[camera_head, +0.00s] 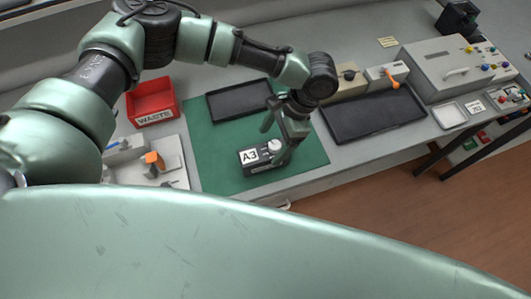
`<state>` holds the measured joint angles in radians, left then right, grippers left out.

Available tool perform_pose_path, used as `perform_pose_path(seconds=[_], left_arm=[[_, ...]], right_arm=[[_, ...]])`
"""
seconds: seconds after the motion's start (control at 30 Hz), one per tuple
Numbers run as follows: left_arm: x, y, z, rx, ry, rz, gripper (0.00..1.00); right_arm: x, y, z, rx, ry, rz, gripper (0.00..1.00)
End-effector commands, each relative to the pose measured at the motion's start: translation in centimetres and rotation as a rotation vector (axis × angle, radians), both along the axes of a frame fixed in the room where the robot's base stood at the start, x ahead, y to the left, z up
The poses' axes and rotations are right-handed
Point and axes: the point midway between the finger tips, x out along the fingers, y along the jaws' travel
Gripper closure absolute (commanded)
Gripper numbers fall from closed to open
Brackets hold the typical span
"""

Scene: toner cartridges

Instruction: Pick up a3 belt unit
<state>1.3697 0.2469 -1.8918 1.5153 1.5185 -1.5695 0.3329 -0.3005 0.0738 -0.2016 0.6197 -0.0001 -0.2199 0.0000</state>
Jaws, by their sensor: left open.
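The a3 belt unit (250,157) is a small dark box with a white label reading A3. It lies on the green mat (215,143) near the mat's front edge. A round white part (274,146) shows at its right end. My left gripper (277,143) reaches down from above at the right end of the unit, with its jaws open. One finger hangs behind the unit and the other is beside its right end. Whether the fingers touch it I cannot tell. My right gripper is not in view.
A red WASTE bin (152,103) and a light fixture with an orange part (153,157) stand left of the mat. A black tray (240,99) lies behind, and a larger dark tray (372,116) lies right. A control box (443,68) stands at the back right.

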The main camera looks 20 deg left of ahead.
Motion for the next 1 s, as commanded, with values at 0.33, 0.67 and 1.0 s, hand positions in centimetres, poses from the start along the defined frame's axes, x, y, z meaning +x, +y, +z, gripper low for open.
perform_pose_path(seconds=[0.33,0.67,1.0], left_arm=[[-0.7,1.0,-3.1,0.001,0.001,-0.001,0.20],[-1.5,2.2,-7.3,-0.002,0.000,-0.002,0.20],[-1.5,2.3,-7.6,-0.002,-0.002,-0.002,0.45]], right_arm=[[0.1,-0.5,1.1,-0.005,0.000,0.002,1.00],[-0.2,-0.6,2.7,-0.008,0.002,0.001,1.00],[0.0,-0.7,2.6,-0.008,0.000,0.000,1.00]])
